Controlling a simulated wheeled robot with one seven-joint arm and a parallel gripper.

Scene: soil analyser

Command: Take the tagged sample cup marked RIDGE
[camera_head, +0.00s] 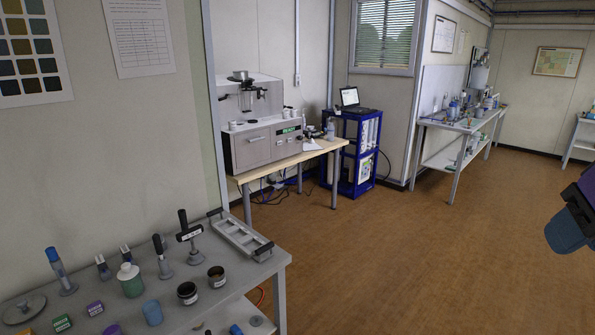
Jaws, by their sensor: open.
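No tag reading RIDGE can be made out. Two dark-rimmed open cups stand on the grey bench at lower left: a nearer cup (187,293) with a pale label, and a farther cup (217,277) with brown contents. Their label text is too small to read. Small pale cups (287,113) also show on the grey analyser (262,146) at the back, without legible marks. My gripper's fingers are not in view; only a dark blue and purple part of what seems to be my arm shows at the right edge.
The grey bench (275,262) also holds a green jar (131,281), a blue cylinder (152,312), hand tools and a metal rack (240,236). A blue cart (352,185) with a laptop stands beside the analyser's table. Open brown floor (400,260) fills the middle and right.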

